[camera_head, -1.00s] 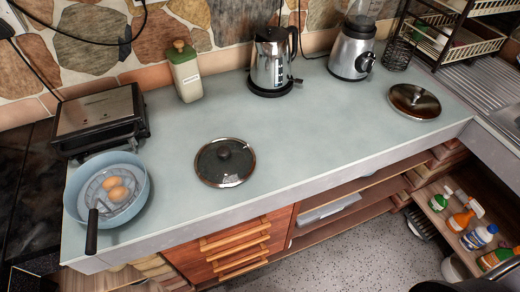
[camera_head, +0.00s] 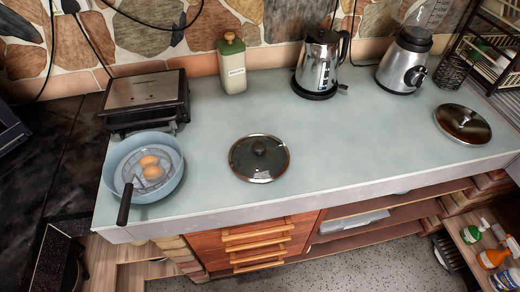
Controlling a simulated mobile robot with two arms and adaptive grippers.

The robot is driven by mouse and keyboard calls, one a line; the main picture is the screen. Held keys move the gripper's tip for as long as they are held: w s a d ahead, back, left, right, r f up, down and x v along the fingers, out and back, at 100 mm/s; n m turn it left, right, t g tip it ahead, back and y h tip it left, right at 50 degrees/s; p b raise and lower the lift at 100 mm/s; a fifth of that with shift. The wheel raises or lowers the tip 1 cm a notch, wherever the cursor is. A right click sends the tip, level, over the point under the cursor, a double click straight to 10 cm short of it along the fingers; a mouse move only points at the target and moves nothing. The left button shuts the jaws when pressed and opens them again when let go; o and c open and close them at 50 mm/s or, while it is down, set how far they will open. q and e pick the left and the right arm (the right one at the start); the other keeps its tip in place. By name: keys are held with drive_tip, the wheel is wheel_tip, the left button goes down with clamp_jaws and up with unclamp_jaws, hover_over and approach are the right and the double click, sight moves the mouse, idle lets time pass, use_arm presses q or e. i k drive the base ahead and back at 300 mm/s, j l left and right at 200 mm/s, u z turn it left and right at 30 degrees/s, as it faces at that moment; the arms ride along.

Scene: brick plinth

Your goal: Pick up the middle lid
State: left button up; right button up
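A round glass lid (camera_head: 259,158) with a dark rim and a dark knob lies flat near the middle of the pale counter. A second, brownish metallic lid (camera_head: 463,124) with a knob lies flat at the counter's right end. Neither of my grippers shows in the view.
A press grill (camera_head: 145,100) stands behind the pan. The pale counter (camera_head: 340,140) is bare between the two lids. Open shelves and drawers (camera_head: 258,240) are below.

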sight(256, 158)
drive_tip(key=k+l, duration=0.1)
drive_tip(key=l, duration=0.25)
drive_tip(key=k+l, duration=0.1)
drive_tip(key=l, duration=0.3)
drive_tip(key=k+l, duration=0.1)
drive_tip(key=l, duration=0.25)
drive_tip(key=k+l+z, duration=0.1)
drive_tip(key=l, duration=0.25)
